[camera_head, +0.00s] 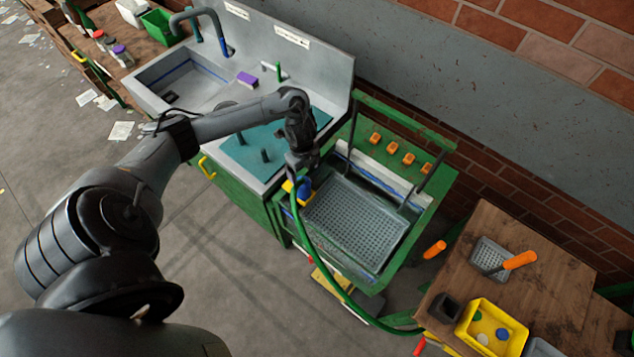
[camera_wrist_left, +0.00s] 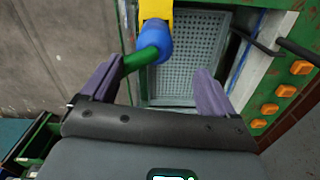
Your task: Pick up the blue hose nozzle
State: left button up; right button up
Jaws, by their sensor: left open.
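The blue hose nozzle (camera_head: 304,187) sits at a yellow holder (camera_head: 288,187) on the left rim of the green wash station. In the left wrist view the nozzle (camera_wrist_left: 157,38) is at the top centre, below the yellow holder (camera_wrist_left: 155,9), with the green hose (camera_wrist_left: 138,60) running off it to the left. My left gripper (camera_head: 302,172) is just above the nozzle in the head view. In the left wrist view its two fingers (camera_wrist_left: 155,80) are spread apart, with the nozzle ahead of the gap and nothing between them. My right gripper does not show.
A perforated metal tray (camera_head: 355,222) lies in the wash station, with orange buttons (camera_head: 392,147) behind it. The green hose (camera_head: 318,255) loops down in front. A steel sink (camera_head: 180,80) stands left, a wooden table (camera_head: 560,290) with a yellow bin (camera_head: 520,338) right.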

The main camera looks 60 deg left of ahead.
aim_at(303, 180)
pick_arm(q)
jog(key=f, duration=0.4)
jog(key=shift+s+f+b, duration=0.25)
jog(key=shift+s+b, duration=0.05)
jog(key=shift+f, duration=2.95)
jog(key=c, duration=1.2)
jog(key=shift+r+p, duration=0.45)
jog(key=shift+r, duration=4.55)
jog(key=o, duration=0.6)
jog(key=shift+c, duration=0.2)
jog(key=c, duration=0.3)
